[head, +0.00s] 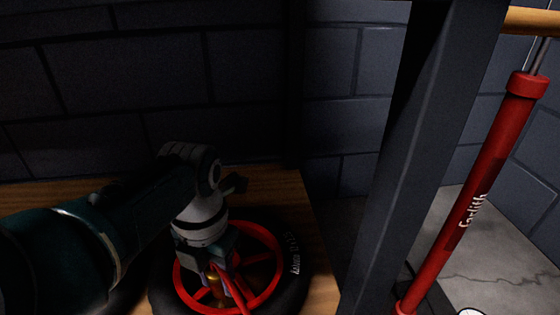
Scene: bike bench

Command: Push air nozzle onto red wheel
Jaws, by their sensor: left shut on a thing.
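The red wheel lies flat on the wooden bench, its red rim (266,237) inside a black tyre (292,262). My left gripper (213,272) points down over the left part of the wheel, near its hub. It is shut on a small part with a brassy, dark body, which looks like the air nozzle (213,284). The fingers and the dim light hide much of it, so I cannot tell whether it touches the wheel. A red strip beside it may be its hose or a spoke. My right gripper is out of view.
A red floor pump (468,205) with a wooden handle (530,20) stands on the floor at the right. A dark post (425,150) rises between it and the wooden bench (270,185). A dark block wall (130,70) is behind. The bench ends just right of the wheel.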

